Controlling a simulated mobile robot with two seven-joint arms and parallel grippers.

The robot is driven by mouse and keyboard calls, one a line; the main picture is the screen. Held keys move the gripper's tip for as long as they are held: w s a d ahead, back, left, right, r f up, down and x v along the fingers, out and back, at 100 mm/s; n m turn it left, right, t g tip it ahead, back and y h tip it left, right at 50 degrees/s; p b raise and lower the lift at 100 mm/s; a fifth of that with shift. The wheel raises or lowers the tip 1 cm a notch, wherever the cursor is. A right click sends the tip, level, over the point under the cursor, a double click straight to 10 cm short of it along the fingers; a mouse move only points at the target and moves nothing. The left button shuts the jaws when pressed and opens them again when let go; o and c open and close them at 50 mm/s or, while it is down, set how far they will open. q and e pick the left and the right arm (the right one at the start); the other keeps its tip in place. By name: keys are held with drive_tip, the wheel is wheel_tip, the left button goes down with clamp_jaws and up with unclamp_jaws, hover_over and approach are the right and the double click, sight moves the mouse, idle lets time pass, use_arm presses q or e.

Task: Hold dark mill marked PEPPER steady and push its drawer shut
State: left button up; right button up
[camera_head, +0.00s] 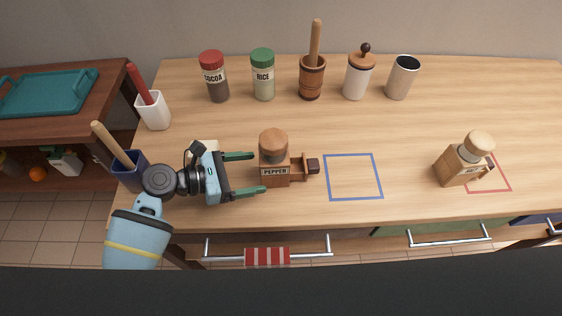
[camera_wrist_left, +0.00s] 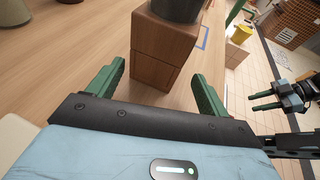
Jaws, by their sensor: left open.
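The brown mill marked PEPPER (camera_head: 274,158) stands upright on the table, its label facing the front edge. Its drawer (camera_head: 299,169), with a dark knob, sticks out to the right. My left gripper (camera_head: 257,172) is open at the mill's left side, its fingers pointing right at the body. In the left wrist view the mill body (camera_wrist_left: 163,50) rises just beyond and between the open fingertips (camera_wrist_left: 158,72); the drawer is hidden there. My right gripper (camera_wrist_left: 252,102) shows at the right of the left wrist view, its green fingers apart and empty. It is outside the head view.
A blue outlined square (camera_head: 353,177) lies bare right of the drawer. A lighter mill (camera_head: 463,160) stands beside a red outline (camera_head: 501,178) further right. Jars (camera_head: 263,75), a wooden mortar (camera_head: 312,78) and cups line the back. A blue utensil pot (camera_head: 130,171) stands left of my gripper.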

sight(270, 170)
use_arm(q)
drive_tip(key=x, duration=0.3)
drive_tip(key=shift+w+d, duration=0.1)
drive_tip(key=shift+d, duration=0.1)
drive_tip(key=shift+w+d+f, duration=0.2)
drive_tip(key=shift+d, duration=0.4)
drive_tip(key=shift+w+d+f, duration=0.1)
drive_tip(key=shift+d+f, duration=0.05)
drive_tip(key=shift+d, duration=0.3)
use_arm(e)
drive_tip(key=shift+w+f, duration=0.15)
drive_tip(key=shift+f, duration=0.05)
use_arm(q)
drive_tip(key=shift+c, duration=0.2)
use_arm(e)
drive_tip(key=shift+a, duration=0.1)
use_arm(q)
drive_tip(key=c, duration=1)
use_arm(e)
drive_tip(key=shift+c, duration=0.3)
